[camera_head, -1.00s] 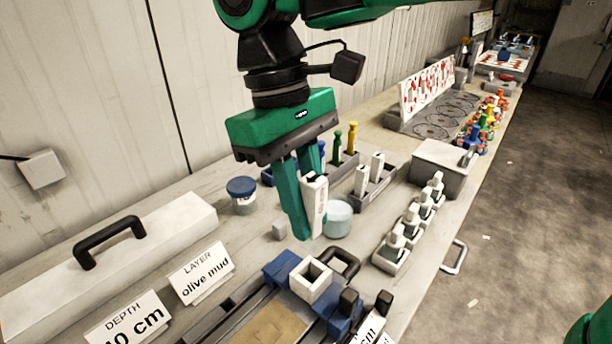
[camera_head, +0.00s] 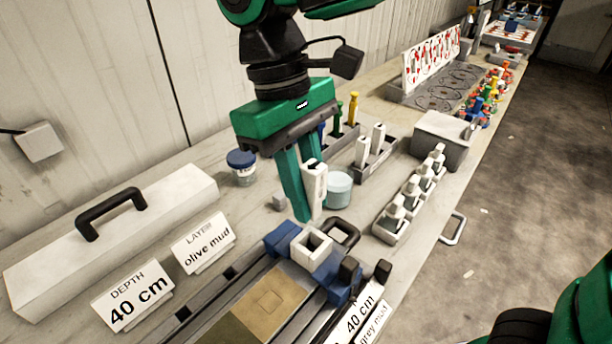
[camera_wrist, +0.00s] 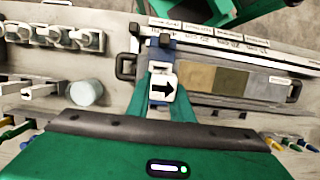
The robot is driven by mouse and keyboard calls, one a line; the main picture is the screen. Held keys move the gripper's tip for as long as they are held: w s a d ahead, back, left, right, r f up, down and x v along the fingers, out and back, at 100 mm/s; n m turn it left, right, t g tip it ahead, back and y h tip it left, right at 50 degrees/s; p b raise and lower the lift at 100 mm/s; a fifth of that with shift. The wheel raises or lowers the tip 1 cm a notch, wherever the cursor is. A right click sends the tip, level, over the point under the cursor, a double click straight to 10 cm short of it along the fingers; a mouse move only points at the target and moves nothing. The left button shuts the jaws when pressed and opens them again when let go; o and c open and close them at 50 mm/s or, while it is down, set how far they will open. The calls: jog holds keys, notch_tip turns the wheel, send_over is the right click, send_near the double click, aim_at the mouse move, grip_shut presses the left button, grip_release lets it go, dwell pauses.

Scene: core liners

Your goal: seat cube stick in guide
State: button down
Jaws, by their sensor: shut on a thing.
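My gripper (camera_head: 304,190) is shut on the cube stick (camera_head: 314,182), a white upright block with a black arrow on its top, which also shows in the wrist view (camera_wrist: 162,88). The guide (camera_head: 311,246) is a white square collar with an open middle, set between blue blocks on the core rail. In the head view the stick is behind and just above the guide, apart from it as far as I can tell. In the wrist view the stick and fingers hide most of the guide.
A core tray (camera_head: 232,329) with tan and olive sections runs toward the front. A lidless pale jar (camera_head: 339,188) stands close to the right of the stick. A black handle (camera_head: 342,232) rises beside the guide. Signs (camera_head: 132,296) and a long white box (camera_head: 110,235) are at left.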

jog(key=shift+f, duration=1.15)
jog(key=shift+w+a+x, duration=0.1)
jog(key=shift+a+x, duration=0.1)
jog(key=shift+x, duration=0.75)
jog(key=shift+w+a+x, duration=0.15)
jog(key=shift+x, duration=0.8)
dwell(1.1)
jog(key=c, duration=1.5)
grip_release()
jog(key=shift+f, duration=0.15)
jog(key=shift+a, duration=0.1)
jog(key=v, duration=1)
jog(key=shift+w+r, duration=0.15)
jog(key=shift+r, duration=0.15)
